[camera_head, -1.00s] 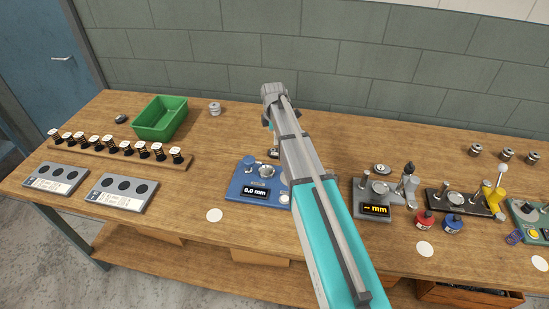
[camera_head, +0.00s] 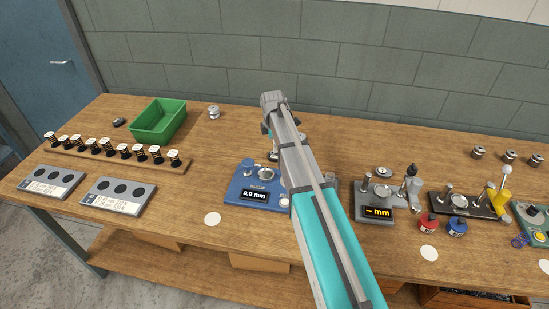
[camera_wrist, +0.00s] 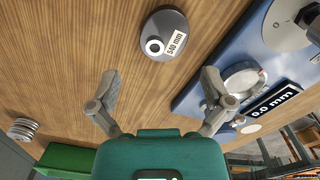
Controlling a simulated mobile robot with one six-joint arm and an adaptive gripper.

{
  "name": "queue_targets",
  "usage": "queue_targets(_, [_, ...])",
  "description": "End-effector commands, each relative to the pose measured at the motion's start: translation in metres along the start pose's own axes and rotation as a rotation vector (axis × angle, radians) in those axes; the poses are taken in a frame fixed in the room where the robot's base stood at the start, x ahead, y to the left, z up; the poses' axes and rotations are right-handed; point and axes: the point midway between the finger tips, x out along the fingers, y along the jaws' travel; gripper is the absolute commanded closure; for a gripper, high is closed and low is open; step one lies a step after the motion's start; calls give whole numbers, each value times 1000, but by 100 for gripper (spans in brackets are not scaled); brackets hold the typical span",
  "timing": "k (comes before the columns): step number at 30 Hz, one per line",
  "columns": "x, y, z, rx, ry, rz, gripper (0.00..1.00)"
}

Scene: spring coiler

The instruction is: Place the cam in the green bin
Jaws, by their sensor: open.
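In the head view my arm hides the piece and most of my gripper. The green bin (camera_head: 159,121) stands at the back left of the table in the head view and looks empty. A corner of it shows at the lower left of the wrist view (camera_wrist: 66,161).
A blue gauge (camera_head: 248,193) reading 0.0 mm stands close to my gripper. A metal spool-like part (camera_head: 214,112) stands right of the bin. A wooden rack of springs (camera_head: 65,154) lies in front of the bin. A grey gauge (camera_head: 375,214) and other devices stand at the right.

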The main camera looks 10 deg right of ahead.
Motion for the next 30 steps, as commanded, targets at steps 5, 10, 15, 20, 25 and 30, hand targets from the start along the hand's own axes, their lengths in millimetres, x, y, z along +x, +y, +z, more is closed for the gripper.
queue_targets(5, [17, -1, -1, 0, 0, 0, 0])
queue_targets(10, [30, -2, -3, -1, 0, 0, 0])
queue_targets(15, [41, -2, -3, -1, 0, 0, 0])
queue_targets(20, [46, -2, -3, -1, 0, 0, 0])
queue_targets(25, [46, -2, -3, -1, 0, 0, 0])
queue_targets(30, [46, -2, -3, -1, 0, 0, 0])
